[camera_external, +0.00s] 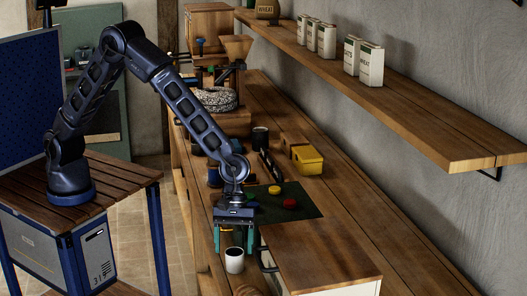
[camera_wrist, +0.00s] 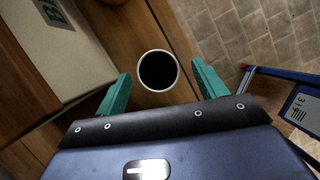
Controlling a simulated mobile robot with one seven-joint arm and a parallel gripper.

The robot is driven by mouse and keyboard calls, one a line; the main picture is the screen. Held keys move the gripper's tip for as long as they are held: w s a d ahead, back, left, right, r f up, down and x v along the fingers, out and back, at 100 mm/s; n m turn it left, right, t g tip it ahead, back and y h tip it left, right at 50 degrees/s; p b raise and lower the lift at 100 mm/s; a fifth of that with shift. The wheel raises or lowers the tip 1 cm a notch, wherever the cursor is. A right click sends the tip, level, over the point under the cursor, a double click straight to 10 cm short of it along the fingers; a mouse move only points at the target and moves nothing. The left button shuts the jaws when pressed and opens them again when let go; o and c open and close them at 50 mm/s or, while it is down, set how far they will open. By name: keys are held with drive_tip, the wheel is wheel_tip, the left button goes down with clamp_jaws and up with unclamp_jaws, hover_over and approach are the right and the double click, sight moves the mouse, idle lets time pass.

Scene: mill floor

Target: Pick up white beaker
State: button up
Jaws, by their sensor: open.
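The white beaker (camera_external: 234,261) stands upright on the wooden bench, near its front edge, with a dark inside. In the wrist view the beaker (camera_wrist: 158,70) shows from above as a pale rim around a dark opening, between and slightly beyond the two green fingertips. My gripper (camera_external: 236,240) is open and points down just above the beaker in the external view. In the wrist view its green fingers (camera_wrist: 158,90) stand to the left and right of the beaker, with a gap on each side. I cannot tell the exact height of the fingertips against the rim.
A white box with a wooden top (camera_external: 318,254) stands close to the right of the beaker. A dark green mat (camera_external: 275,208) with red and yellow round pieces lies behind. A yellow bin (camera_external: 307,160) and a dark cup (camera_external: 260,137) stand farther back. A shelf (camera_external: 400,95) overhangs the right.

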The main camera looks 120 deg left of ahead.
sight(234, 272)
drive_tip(key=x, duration=0.4)
drive_tip(key=shift+w+f, duration=0.2)
drive_tip(key=shift+f, duration=0.1)
drive_tip(key=c, duration=1.1)
drive_tip(key=shift+c, duration=0.2)
